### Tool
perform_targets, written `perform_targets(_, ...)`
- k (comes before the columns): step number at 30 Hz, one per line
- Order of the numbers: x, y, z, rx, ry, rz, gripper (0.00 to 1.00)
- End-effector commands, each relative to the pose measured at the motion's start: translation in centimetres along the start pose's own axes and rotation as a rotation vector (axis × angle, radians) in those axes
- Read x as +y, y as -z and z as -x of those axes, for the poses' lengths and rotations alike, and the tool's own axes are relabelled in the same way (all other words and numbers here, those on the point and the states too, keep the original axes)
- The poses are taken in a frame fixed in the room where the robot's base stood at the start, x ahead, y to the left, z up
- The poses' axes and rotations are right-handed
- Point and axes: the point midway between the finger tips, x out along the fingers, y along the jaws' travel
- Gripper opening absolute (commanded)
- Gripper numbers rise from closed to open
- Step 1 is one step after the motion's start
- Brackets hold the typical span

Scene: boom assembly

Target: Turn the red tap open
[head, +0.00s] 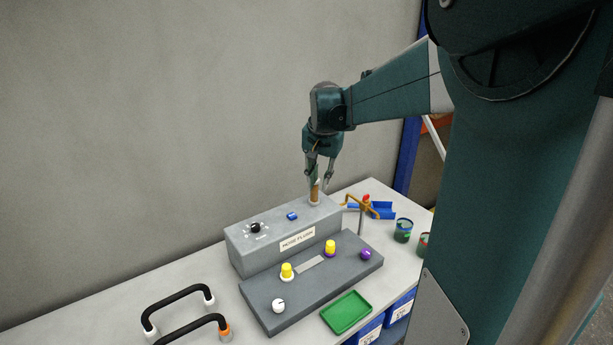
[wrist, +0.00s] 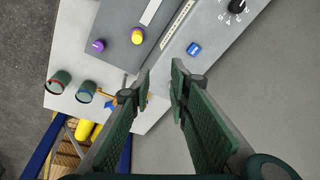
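A small red piece (head: 366,198), probably the red tap's handle, shows in the head view near a brass-coloured bent pipe (head: 352,199), right of the grey box. Whether it sits on the pipe or behind it is too small to tell. My gripper (head: 321,189) points down over the right end of the box, left of the red piece. In the wrist view my gripper (wrist: 158,85) has its two fingers apart, with a clear gap and nothing seen held between them. A small brown upright piece (head: 314,195) shows by one fingertip. The left finger hides most of the tap area there.
The grey box (head: 270,230) carries a black dial (head: 255,228) and a blue switch (head: 292,216). A dark panel with knobs (head: 345,262) lies in front. A blue object (head: 383,210), a dark cup (head: 403,230), a green tray (head: 346,312) and black handles (head: 178,295) stand around.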

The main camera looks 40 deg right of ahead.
Motion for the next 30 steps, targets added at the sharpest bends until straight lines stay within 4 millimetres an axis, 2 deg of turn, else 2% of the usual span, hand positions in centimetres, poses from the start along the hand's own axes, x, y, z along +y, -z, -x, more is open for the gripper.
perform_targets(3, 0.9, 2.8, -0.9, -0.016, -0.018, -0.061, 0.19)
perform_targets(18, 6.0, 13.1, -5.7, -0.085, -0.091, -0.309, 0.19)
perform_targets(24, 8.8, 16.8, -8.0, -0.113, -0.12, -0.41, 0.19)
perform_targets(30, 11.5, 19.7, -10.1, -0.136, -0.145, -0.494, 0.19)
